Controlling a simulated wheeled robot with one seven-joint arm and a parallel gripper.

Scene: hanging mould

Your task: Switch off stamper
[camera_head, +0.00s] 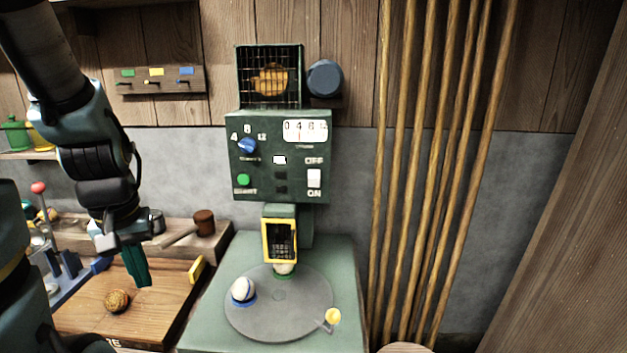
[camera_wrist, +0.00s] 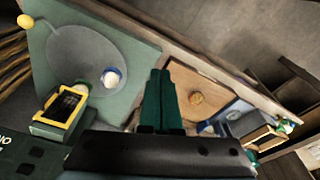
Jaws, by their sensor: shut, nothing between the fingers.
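The stamper is a green machine whose control panel (camera_head: 279,157) stands upright at the centre of the head view. A white rocker switch (camera_head: 314,178) sits at the panel's lower right, between the labels OFF above and ON below. The panel also has a blue knob (camera_head: 247,146), a green START button (camera_head: 243,180) and a numbered dial (camera_head: 305,131). My gripper (camera_head: 143,280) is shut and empty, pointing down above the wooden board, left of and lower than the panel. It also shows in the wrist view (camera_wrist: 158,80). The switch is not visible in the wrist view.
A yellow-framed guard (camera_head: 279,241) hangs over a round grey turntable (camera_head: 300,318) carrying a white-and-blue ball (camera_head: 243,290). A wooden mallet (camera_head: 203,222) and a brown ball (camera_head: 117,301) are left. Tall wooden poles (camera_head: 440,170) stand right of the machine.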

